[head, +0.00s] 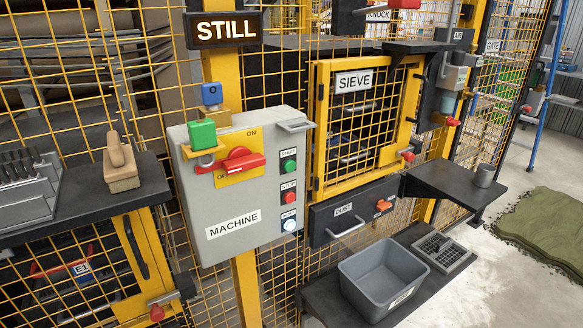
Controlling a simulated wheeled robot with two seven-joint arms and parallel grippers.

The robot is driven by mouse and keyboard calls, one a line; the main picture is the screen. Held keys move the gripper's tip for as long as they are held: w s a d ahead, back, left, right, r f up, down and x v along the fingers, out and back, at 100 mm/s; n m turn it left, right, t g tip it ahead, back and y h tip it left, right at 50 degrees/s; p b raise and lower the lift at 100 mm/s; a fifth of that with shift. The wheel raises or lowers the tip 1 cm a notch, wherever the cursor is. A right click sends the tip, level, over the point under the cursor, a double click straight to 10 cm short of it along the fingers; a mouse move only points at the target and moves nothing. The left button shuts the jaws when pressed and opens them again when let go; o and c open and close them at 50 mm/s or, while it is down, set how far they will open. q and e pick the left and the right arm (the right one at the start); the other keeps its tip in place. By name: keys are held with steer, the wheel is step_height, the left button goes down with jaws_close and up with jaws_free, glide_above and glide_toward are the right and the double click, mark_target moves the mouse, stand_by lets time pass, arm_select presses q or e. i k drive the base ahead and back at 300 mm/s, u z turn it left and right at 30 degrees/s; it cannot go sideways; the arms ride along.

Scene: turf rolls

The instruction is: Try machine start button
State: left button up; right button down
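The grey machine control box (230,195) is mounted on a yellow post, labelled MACHINE. On its right side a column of buttons shows: a green START button (289,166), a red STOP button (290,198) and a whitish lower button (290,224) whose label is too small to read surely. A red rotary handle (238,161) sits on a yellow plate marked ON and OFF. A green padlock-like block (203,134) and a blue one (212,94) are at the box's upper left. A lit sign (225,30) above reads STILL. Neither gripper shows.
A yellow-framed SIEVE door (363,130) and a DUST drawer (350,215) are right of the box. A grey bin (384,278) stands on a low shelf. Yellow mesh fencing surrounds the box. Open floor lies at right.

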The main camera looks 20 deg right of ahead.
mark_target(290, 165)
steer(key=k, duration=1.3)
steer(key=z, duration=0.75)
steer(key=i, duration=1.65)
steer(key=u, duration=0.9)
